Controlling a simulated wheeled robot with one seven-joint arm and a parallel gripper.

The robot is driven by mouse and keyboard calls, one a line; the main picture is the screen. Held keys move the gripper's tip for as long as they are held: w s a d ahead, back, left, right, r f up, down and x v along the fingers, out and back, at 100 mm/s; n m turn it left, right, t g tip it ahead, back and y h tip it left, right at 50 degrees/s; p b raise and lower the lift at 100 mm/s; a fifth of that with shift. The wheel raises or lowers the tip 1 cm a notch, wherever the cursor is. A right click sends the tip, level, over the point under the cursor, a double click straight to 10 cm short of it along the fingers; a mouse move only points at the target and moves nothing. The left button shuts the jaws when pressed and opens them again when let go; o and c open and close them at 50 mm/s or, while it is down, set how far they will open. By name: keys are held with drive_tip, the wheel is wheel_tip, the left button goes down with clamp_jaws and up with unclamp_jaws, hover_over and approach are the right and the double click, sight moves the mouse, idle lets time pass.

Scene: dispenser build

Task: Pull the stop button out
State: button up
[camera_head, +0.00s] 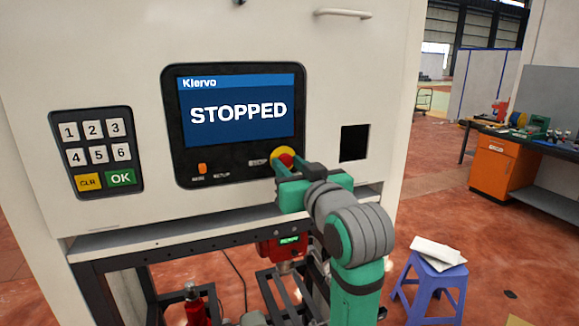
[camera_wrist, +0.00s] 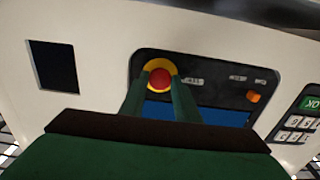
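The red stop button (camera_wrist: 160,79) sits on a yellow ring in the dark control panel. In the head view the stop button (camera_head: 285,159) is at the panel's lower right, partly hidden by my gripper (camera_head: 283,168). In the wrist view my gripper's two green fingers (camera_wrist: 160,88) reach to the button, one on each side, apart from each other. Their tips lie at the button's edges. I cannot tell whether they press on it or leave a small gap. The screen (camera_head: 238,110) above reads "STOPPED".
An orange switch (camera_head: 202,169) is on the panel's lower left. A keypad (camera_head: 97,153) is further left. A dark square opening (camera_head: 354,143) is right of the panel. A handle (camera_head: 343,13) is above. A blue stool (camera_head: 430,285) stands on the floor at right.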

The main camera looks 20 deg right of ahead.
drive_tip(key=shift+s, duration=0.55)
clamp_jaws()
drive_tip(key=o, duration=1.1)
unclamp_jaws()
drive_tip(key=shift+a, duration=0.1)
drive_tip(key=shift+o, duration=0.2)
drive_tip(key=shift+d, duration=0.2)
drive_tip(key=shift+s, duration=0.15)
drive_tip(key=s, duration=1)
drive_tip(key=shift+s+d, duration=0.2)
drive_tip(key=shift+s, duration=0.05)
drive_tip(key=shift+a, duration=0.1)
